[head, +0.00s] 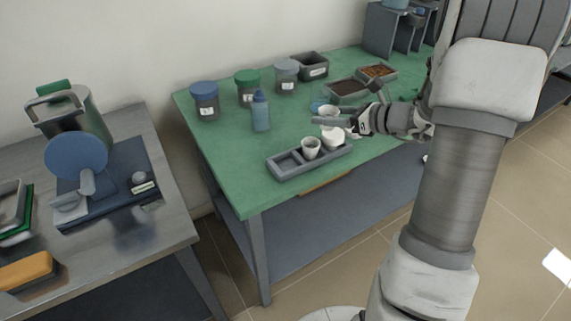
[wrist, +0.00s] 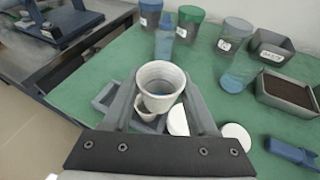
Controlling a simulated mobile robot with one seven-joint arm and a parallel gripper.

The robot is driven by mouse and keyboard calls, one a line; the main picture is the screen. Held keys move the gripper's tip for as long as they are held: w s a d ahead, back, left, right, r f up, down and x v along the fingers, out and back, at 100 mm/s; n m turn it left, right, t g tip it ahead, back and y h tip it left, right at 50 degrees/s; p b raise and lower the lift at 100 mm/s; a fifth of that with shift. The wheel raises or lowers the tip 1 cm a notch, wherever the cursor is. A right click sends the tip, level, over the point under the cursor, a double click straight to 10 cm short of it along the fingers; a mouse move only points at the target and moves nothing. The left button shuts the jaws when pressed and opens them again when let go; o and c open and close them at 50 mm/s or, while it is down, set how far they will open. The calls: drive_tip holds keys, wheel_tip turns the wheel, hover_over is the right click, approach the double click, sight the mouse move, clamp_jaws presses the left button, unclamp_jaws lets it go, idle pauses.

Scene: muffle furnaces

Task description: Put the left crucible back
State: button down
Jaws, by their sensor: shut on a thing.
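My gripper (wrist: 160,82) is shut on a white crucible (wrist: 162,78), held upright between the two fingers; a blue patch shows inside it. In the head view my gripper (head: 333,121) is over the right end of the grey tray (head: 285,174). A second white crucible (head: 311,147) stands in the tray's middle compartment; it shows partly hidden behind the held one in the wrist view (wrist: 147,113). The tray's left compartment (head: 288,161) is empty. The right compartment is mostly hidden by white ware and my gripper.
Two white discs (wrist: 178,120) (wrist: 237,137) lie near the tray. A blue bottle (head: 261,111), lidded jars (head: 205,101), a clear beaker (wrist: 238,75) and dark bins (head: 347,89) stand behind. Green tabletop (head: 235,185) is clear left of the tray.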

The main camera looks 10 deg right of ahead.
drive_tip(key=b, duration=0.3)
hover_over(287, 166)
wheel_tip(287, 166, down, 6)
drive_tip(key=shift+f, duration=0.15)
drive_tip(key=shift+f+b, duration=0.5)
drive_tip(key=shift+f, duration=1.5)
drive_tip(key=shift+f, duration=0.15)
drive_tip(key=shift+c, duration=2.3)
unclamp_jaws()
